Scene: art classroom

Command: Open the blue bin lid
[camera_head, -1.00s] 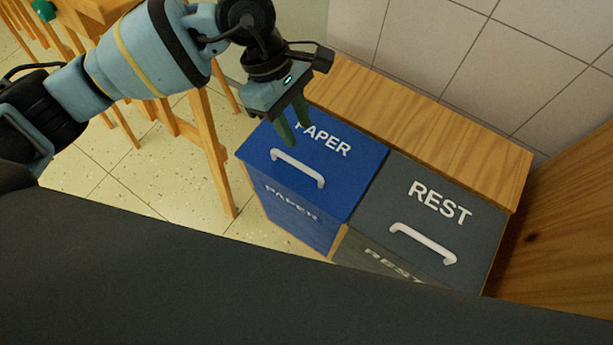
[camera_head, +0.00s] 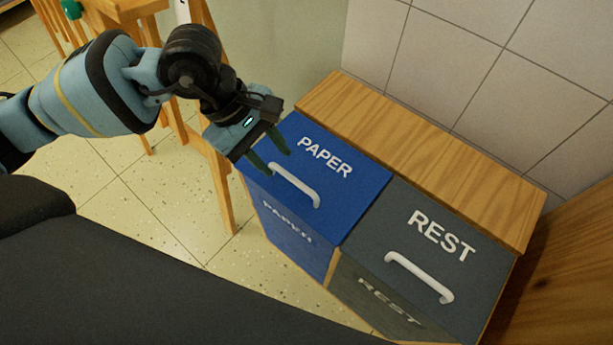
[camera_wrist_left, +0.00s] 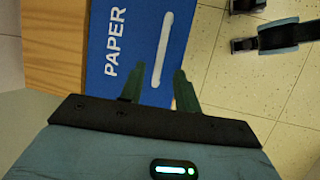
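The blue bin lid (camera_head: 345,200) is shut and reads PAPER in white, with a white bar handle (camera_head: 295,184) near its front edge. In the left wrist view the blue lid (camera_wrist_left: 133,60) and the handle (camera_wrist_left: 162,50) lie ahead of the fingers. My left gripper (camera_head: 268,158) is open and empty, with its green fingers over the left part of the lid, close to the handle's left end. In the left wrist view my left gripper (camera_wrist_left: 155,88) has its fingers apart, with the handle beyond them. I cannot tell whether a finger touches the lid. My right gripper is not in view.
A grey REST bin lid (camera_head: 425,245) with a white handle (camera_head: 418,277) adjoins on the right. A wooden ledge (camera_head: 420,150) and tiled wall (camera_head: 480,70) stand behind. Wooden easel legs (camera_head: 222,190) stand left of the bins. Floor is clear in front.

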